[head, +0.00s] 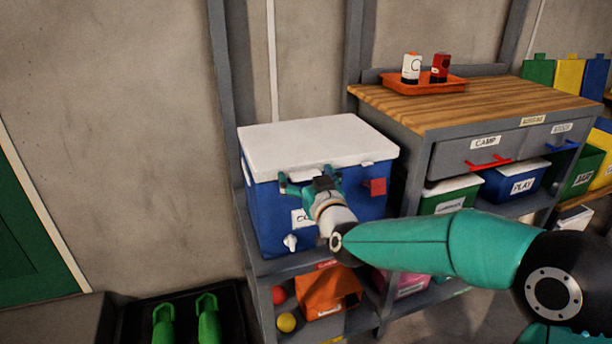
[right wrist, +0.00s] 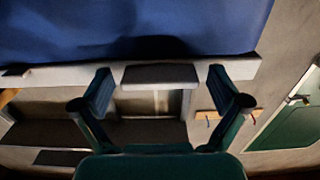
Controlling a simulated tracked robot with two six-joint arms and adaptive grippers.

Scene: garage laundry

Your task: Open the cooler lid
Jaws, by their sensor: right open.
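The blue cooler (head: 262,215) stands on a grey shelf, and its white lid (head: 310,140) lies flat and shut on top. A red tag (head: 377,187) and a white spigot (head: 290,242) show on its front. My right gripper (head: 305,177) is at the front of the cooler, just under the lid's front edge. In the right wrist view its two fingers (right wrist: 160,78) are spread, with the lid's pale front lip (right wrist: 160,74) showing between them. Whether they touch the lip I cannot tell. The blue front (right wrist: 130,30) fills the top there. My left gripper is not in view.
To the right stands a wood-topped bench (head: 480,105) with an orange tray (head: 425,83) and drawers with red and blue handles. Bins sit on shelves below. A black tray (head: 135,312) with green boots is on the floor at lower left. The wall behind is bare.

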